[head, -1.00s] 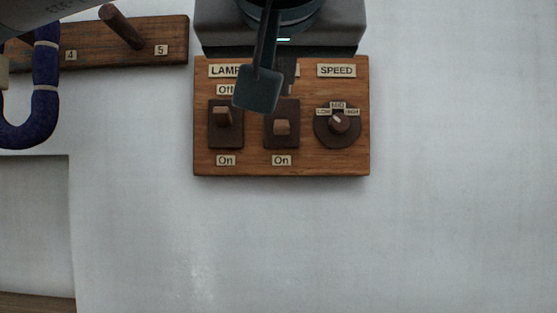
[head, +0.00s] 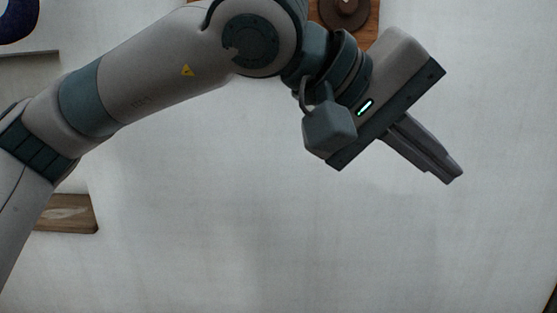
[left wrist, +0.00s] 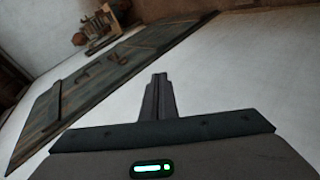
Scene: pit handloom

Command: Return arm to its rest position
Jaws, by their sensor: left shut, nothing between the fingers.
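My left arm comes in from the left across the head view. Its gripper (head: 452,174) is shut and empty, with the fingers together and pointing down to the right. It is in front of the pale wall and apart from it as far as I can tell. The shut fingers also show in the left wrist view (left wrist: 158,82), touching nothing. The wooden switch panel (head: 371,28) shows only in part at the top of the head view, behind the arm, with its dark round knob base (head: 343,10). Its switches are hidden. My right gripper is not in view.
A dark blue thing (head: 16,18) shows at the top left corner. A wooden ledge (head: 68,213) is at the left, partly behind my arm. In the left wrist view a dark plank panel (left wrist: 95,75) lies slanted on the left. The lower wall is clear.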

